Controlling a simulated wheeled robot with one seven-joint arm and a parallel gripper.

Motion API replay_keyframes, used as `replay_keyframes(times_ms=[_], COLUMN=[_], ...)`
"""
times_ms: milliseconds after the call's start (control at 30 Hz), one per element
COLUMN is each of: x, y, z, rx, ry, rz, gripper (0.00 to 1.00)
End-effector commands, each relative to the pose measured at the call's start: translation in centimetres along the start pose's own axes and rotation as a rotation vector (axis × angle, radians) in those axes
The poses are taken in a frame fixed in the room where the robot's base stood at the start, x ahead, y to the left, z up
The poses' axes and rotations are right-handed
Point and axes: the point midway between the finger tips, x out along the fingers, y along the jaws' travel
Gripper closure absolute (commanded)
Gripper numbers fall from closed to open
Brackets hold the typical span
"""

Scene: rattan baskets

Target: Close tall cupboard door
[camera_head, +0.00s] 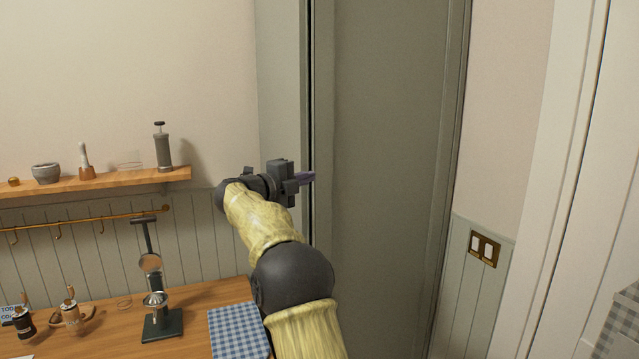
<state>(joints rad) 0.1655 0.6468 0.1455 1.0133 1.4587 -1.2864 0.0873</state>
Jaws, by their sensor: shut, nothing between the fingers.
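The tall cupboard door (385,150) is a grey-green panel in the middle of the head view. It stands nearly flush, with a dark narrow gap along its left edge beside the cupboard's pale side (283,90). My gripper (308,178) is at that left edge, at about mid-height, with its fingers shut and pointing right. My arm hides the lower part of the door's left edge.
A wooden shelf (110,183) with a grinder (162,148) and a bowl is on the left wall. Below is a wooden counter (190,345) with a lever press (160,318) and a checked cloth (238,332). A switch plate (484,249) is on the right wall.

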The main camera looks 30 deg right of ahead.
Motion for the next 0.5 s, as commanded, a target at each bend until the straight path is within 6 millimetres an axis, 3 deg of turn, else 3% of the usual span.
replay_keyframes(times_ms=[200,500], x=[-3.3,-4.8], y=[0.1,-0.1], z=[2.7,3.8], rx=[0.001,0.001], ry=[-0.004,-0.001], rz=[0.0,0.0], gripper=[1.0,1.0])
